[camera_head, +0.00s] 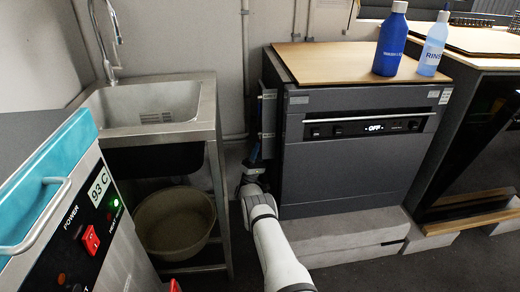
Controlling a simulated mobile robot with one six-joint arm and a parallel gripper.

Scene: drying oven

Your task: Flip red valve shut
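I cannot make out a red valve in this view. My white arm reaches up from the bottom centre into the narrow gap between the sink stand and the dark grey oven. My gripper (252,170) is at the far end of it, small and dark, beside the oven's left side. Its fingers are too small and shadowed to tell open from shut, or whether they touch anything. A thin grey pipe (245,60) runs down the wall into this gap, and its lower part is hidden.
The grey oven (345,170), reading OFF, stands right of my arm on pale blocks (345,240). The steel sink (150,105) stands left, with a round basin (172,222) below. A water bath with a red switch (90,240) fills the lower left. Two bottles stand on the oven's wooden top (325,62).

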